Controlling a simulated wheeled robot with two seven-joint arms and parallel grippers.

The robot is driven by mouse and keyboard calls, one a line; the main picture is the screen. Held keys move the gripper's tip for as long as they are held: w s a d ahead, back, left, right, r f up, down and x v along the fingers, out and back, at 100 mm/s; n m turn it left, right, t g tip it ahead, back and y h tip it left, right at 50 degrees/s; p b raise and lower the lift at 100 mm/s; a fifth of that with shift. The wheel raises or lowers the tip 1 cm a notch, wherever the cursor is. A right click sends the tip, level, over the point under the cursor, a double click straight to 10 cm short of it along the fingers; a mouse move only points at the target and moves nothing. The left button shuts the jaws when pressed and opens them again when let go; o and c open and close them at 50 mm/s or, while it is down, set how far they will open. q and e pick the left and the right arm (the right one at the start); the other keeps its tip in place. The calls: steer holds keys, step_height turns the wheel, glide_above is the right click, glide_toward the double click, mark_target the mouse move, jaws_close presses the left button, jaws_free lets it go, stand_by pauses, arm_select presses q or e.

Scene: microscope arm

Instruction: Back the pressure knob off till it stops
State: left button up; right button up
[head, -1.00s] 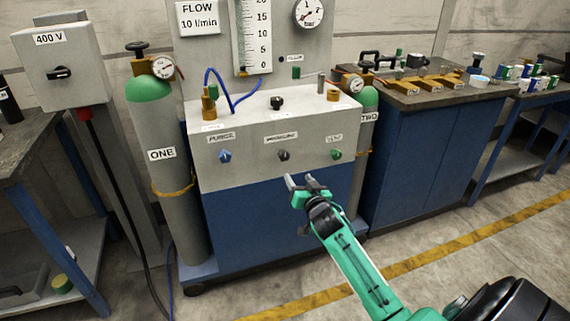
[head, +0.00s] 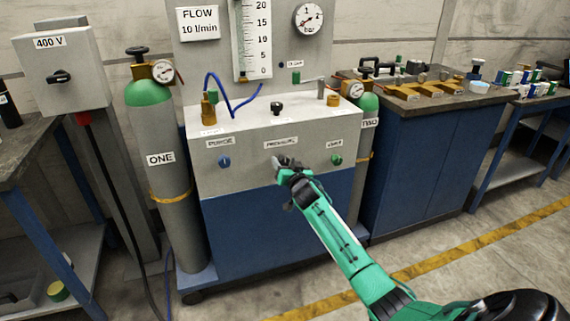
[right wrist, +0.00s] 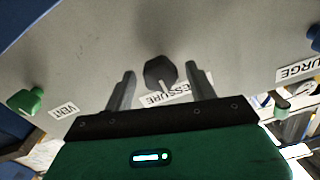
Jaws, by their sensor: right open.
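The pressure knob is a dark knob on the sloped grey front panel (head: 252,150), under a label reading PRESSURE. In the right wrist view the pressure knob (right wrist: 160,72) sits between and just beyond the tips of my right gripper (right wrist: 160,80). The two fingers are apart, one on each side of it, with no clear contact. My left gripper is not in view.
A blue purge knob (head: 224,161) is to the left and a green vent knob (head: 336,160) close to the right. Gas cylinder ONE (head: 165,170) stands left of the cabinet. A pressure gauge (head: 309,18) is above. The floor in front is clear.

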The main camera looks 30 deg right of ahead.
steer(key=shift+w+d, duration=0.1)
steer(key=shift+w, duration=0.35)
steer(key=c, duration=1)
